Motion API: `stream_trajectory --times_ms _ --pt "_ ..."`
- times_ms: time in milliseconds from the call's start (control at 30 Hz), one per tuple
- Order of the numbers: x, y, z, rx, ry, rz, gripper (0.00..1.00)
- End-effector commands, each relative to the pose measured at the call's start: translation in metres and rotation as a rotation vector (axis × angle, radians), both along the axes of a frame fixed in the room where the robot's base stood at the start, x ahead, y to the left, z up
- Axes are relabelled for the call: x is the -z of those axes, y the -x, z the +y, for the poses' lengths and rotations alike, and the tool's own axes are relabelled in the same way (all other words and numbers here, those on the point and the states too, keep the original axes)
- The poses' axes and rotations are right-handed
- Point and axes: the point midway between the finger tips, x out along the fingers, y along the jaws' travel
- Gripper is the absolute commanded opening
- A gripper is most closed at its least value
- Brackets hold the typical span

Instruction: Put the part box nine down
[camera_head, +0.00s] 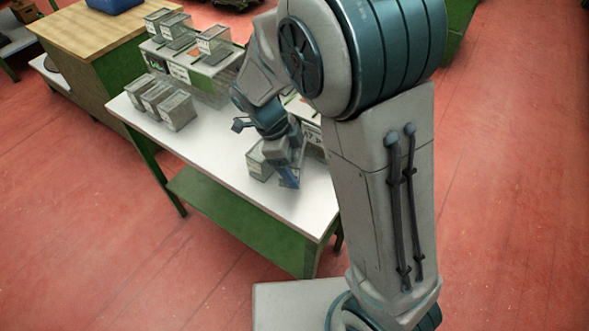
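My gripper (286,176) is low over the right part of the white table (245,187), seen from above and partly covered by my own arm. A small grey part box (259,164) is at the gripper's left side, close to or touching it. I cannot read a number on this box, so I cannot tell whether it is box nine. The gap between the fingertips is hidden, and I cannot tell whether they hold the box or whether its base rests on the table.
Several similar boxes (176,110) stand in a row at the table's left. More boxes (214,44) sit on a raised rack (203,75) at the back. A wood-topped cabinet (92,32) adjoins the table's far left. The table's front middle is clear.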

Motion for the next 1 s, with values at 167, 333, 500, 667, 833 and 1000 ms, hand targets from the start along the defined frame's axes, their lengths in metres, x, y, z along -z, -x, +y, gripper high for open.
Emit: stream_trajectory --times_ms 167,333,500,667,833,1000 --pt "0.018 -0.001 0.000 -0.001 0.002 0.004 0.55" --pt "0.039 -0.001 0.001 -0.001 0.001 0.002 0.55" --pt "0.041 -0.002 0.001 -0.001 -0.001 -0.001 0.55" --pt "0.043 -0.001 0.001 -0.001 -0.001 -0.001 0.55" --pt "0.043 -0.001 0.001 0.000 -0.001 -0.001 1.00" --pt "0.043 -0.001 0.001 -0.001 -0.001 -0.001 1.00"
